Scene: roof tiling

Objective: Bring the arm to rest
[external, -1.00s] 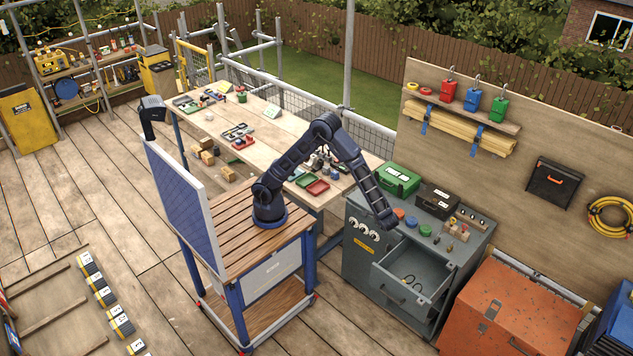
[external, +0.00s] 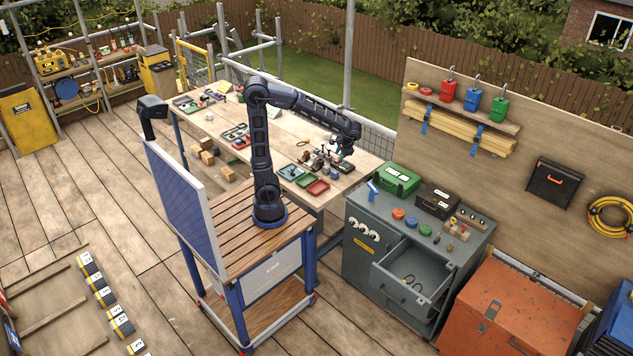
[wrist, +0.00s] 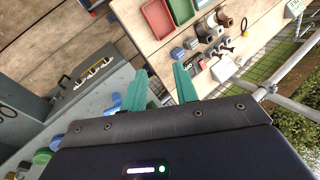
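My arm rises from the wooden-topped cart and reaches right, over the workbench (external: 270,120). My gripper (external: 346,148) hangs near the right end of the bench, in the air. In the wrist view its two teal fingers (wrist: 160,72) stand apart with nothing between them. The gripper is open and empty. The fingertips are too small to make out in the external view.
Below are red and green trays (wrist: 158,20) and small tools on the bench. The grey cabinet (external: 365,260) has an open drawer (external: 412,282). On it stand a blue item (external: 373,190) and a green case (external: 399,180). A pole (external: 349,60) stands behind.

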